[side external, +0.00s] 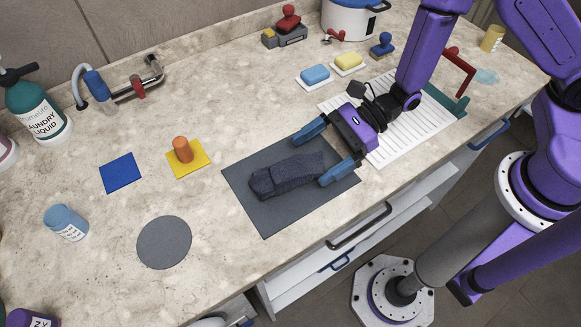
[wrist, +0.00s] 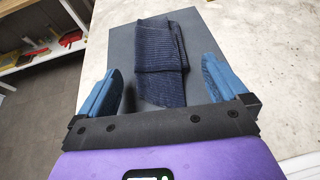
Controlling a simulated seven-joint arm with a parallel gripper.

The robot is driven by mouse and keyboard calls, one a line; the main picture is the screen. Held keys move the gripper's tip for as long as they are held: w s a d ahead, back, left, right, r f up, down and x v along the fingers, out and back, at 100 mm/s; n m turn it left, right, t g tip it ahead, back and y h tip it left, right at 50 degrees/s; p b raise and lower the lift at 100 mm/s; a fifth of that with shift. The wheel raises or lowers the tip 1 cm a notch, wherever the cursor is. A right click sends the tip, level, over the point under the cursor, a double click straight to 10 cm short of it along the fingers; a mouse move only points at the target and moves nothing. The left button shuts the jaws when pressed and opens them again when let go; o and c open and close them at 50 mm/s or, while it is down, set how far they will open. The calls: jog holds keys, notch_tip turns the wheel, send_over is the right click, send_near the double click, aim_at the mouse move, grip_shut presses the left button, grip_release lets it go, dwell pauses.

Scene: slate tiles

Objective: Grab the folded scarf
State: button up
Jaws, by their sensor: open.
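The folded scarf (side external: 287,176) is dark navy and ribbed, and lies on a dark grey mat (side external: 262,216) on the counter. It also shows in the wrist view (wrist: 161,55), straight ahead of my gripper. My gripper (side external: 318,154) is open, with its two blue fingers spread wide. In the side view the fingers are at the scarf's right end, one on the far side and one on the near side. In the wrist view my gripper (wrist: 163,88) has the scarf's near end between its fingers, with gaps on both sides. Nothing is held.
A white ridged drainboard (side external: 418,135) lies under my arm, with blue (side external: 315,74) and yellow (side external: 349,61) sponges behind it. A yellow square (side external: 198,160) with an orange peg (side external: 182,149), a blue square (side external: 121,173) and a grey disc (side external: 164,243) lie left. The counter's front edge is near the mat.

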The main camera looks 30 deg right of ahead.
jog(key=shift+x, duration=0.85)
jog(key=c, duration=1.1)
